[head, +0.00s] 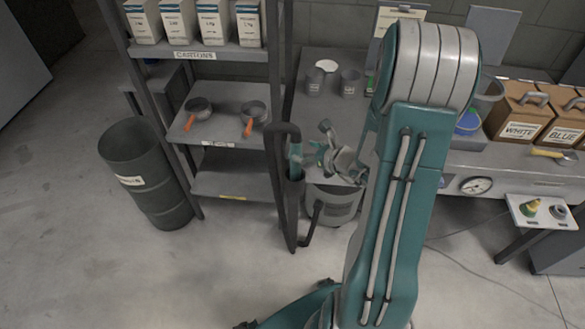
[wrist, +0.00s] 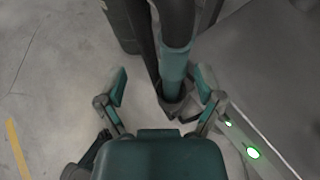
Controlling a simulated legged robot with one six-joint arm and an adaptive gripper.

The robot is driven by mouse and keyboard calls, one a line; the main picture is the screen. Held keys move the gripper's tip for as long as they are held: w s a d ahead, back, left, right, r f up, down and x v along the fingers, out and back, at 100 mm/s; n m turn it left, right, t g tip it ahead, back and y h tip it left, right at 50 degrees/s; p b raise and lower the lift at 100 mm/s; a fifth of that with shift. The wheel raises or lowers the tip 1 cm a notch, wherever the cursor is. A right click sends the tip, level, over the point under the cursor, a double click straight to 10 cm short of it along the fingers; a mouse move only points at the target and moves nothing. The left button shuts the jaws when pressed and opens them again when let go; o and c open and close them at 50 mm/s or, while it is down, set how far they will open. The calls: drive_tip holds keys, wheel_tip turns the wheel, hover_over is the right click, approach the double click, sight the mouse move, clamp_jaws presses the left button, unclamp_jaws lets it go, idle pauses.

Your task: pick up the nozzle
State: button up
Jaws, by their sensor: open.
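The nozzle is a dark upright tube with a teal sleeve (head: 295,162), below a bent dark hose, left of my gripper in the head view. In the wrist view its teal sleeve (wrist: 175,62) stands between and just beyond my fingers, a little right of the middle. Its lower end goes into a dark grey holder or collar (wrist: 172,104); which of these I cannot tell. My gripper (head: 312,155) is open beside the nozzle. In the wrist view the fingertips (wrist: 162,82) are spread to either side, with no clear contact.
A grey shelf rack (head: 228,178) with orange-handled pans and cartons stands left, beside a dark bin (head: 148,175). A grey canister (head: 333,203) stands below my gripper. The workbench (head: 325,112) lies behind, with boxes at right.

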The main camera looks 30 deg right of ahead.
sight(297, 144)
drive_tip(key=w+f, duration=0.1)
drive_tip(key=w, duration=0.2)
drive_tip(key=w+f, duration=0.1)
drive_tip(key=w, duration=0.1)
drive_tip(key=shift+w+d+f, duration=0.1)
drive_tip(key=shift+w+f, duration=0.05)
drive_tip(key=shift+f, duration=0.15)
drive_tip(key=shift+a, duration=0.4)
drive_tip(key=shift+d, duration=0.25)
drive_tip(key=c, duration=1)
drive_tip(key=shift+d, duration=0.15)
clamp_jaws()
